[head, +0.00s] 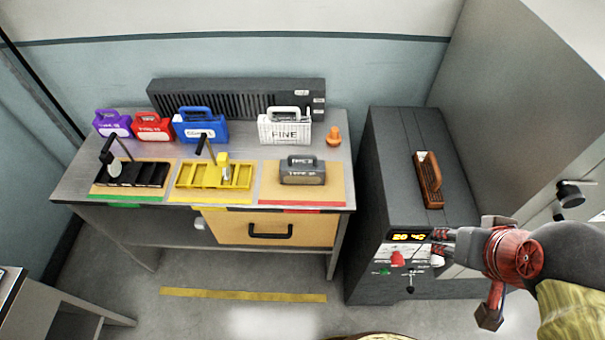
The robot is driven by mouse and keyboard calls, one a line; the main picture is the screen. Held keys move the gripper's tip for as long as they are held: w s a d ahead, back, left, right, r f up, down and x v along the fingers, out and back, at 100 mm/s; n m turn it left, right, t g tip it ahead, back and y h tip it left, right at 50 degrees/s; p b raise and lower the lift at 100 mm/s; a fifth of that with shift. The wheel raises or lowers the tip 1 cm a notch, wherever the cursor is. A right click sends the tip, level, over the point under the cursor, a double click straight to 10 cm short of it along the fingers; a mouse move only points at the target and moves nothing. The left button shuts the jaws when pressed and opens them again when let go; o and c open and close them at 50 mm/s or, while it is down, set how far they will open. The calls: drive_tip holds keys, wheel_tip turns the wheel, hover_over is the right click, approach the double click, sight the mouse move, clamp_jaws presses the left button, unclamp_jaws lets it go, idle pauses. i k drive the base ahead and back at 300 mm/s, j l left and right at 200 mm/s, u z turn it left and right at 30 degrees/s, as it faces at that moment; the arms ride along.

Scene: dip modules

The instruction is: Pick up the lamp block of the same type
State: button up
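Cases with top handles stand on the workbench (65,190): a purple one (113,123), a red one (152,127), a blue one (199,127) and a white one marked FINE (284,128). A grey case (302,172) stands nearer, on an orange mat. A black slotted tray (150,175) holds a pale rounded piece (115,168). A yellow slotted tray (205,178) holds a small yellow and pale block (224,167). Which piece is the lamp block is unclear. My gripper (442,245) is at the right, in front of the dark cabinet's panel, away from the bench. Its finger gap is unclear.
The dark cabinet (390,160) has a lit display, a red knob (397,258) and a brown handled object (428,180) on top. A small orange object (333,136) stands at the bench's back right. A drawer (270,229) is below. Floor in front shows a yellow strip (243,295).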

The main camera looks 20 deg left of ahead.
sight(120, 124)
drive_tip(key=j+u, duration=0.1)
drive_tip(key=u, duration=0.35)
drive_tip(key=i+u, duration=0.1)
drive_tip(key=u, duration=0.35)
drive_tip(key=j+u, duration=0.15)
drive_tip(key=u, duration=0.3)
drive_tip(key=i+u, duration=0.15)
drive_tip(key=u, duration=0.3)
drive_tip(key=i+u, duration=0.15)
drive_tip(key=i, duration=0.35)
